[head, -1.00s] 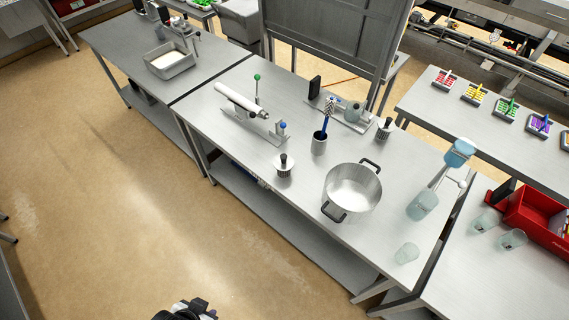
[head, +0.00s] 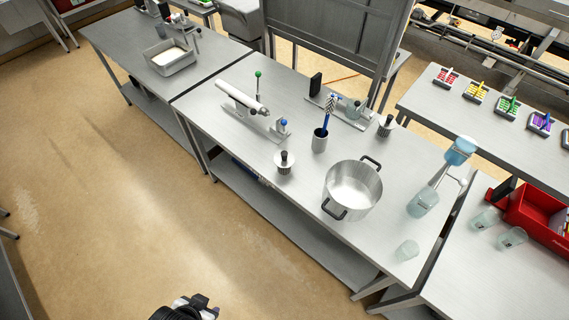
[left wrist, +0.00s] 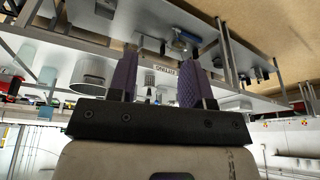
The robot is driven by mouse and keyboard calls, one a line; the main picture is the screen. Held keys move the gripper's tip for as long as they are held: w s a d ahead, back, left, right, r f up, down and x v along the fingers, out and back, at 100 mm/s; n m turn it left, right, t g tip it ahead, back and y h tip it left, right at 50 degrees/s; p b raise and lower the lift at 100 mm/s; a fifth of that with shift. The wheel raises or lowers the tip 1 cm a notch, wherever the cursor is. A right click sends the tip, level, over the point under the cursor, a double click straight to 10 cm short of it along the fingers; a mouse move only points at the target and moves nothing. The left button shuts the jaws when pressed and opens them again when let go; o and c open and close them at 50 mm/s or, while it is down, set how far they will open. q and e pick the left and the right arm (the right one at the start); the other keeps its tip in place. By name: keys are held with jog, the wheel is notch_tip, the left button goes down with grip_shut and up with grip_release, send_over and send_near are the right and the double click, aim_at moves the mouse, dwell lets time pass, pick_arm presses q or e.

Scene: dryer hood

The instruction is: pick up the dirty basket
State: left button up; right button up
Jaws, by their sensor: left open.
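I cannot clearly make out a dirty basket in either view. A small blue and white item (head: 262,182), partly hidden by the tabletop, lies on the lower shelf of the middle table; I cannot tell what it is. My left gripper (head: 198,303) is at the bottom edge of the head view, over the floor and apart from the tables. The left wrist view shows its two purple fingers (left wrist: 158,70) spread with nothing held. My right gripper is not in view.
The middle steel table carries a large pot (head: 352,190), a brush holder (head: 319,142), a roller device (head: 245,106) and clear beakers (head: 407,250). A grey tray (head: 170,60) is on the left table, a red box (head: 530,212) on the right. The floor (head: 110,210) is open.

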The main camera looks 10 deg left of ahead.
pick_arm(q)
jog(key=o, duration=1)
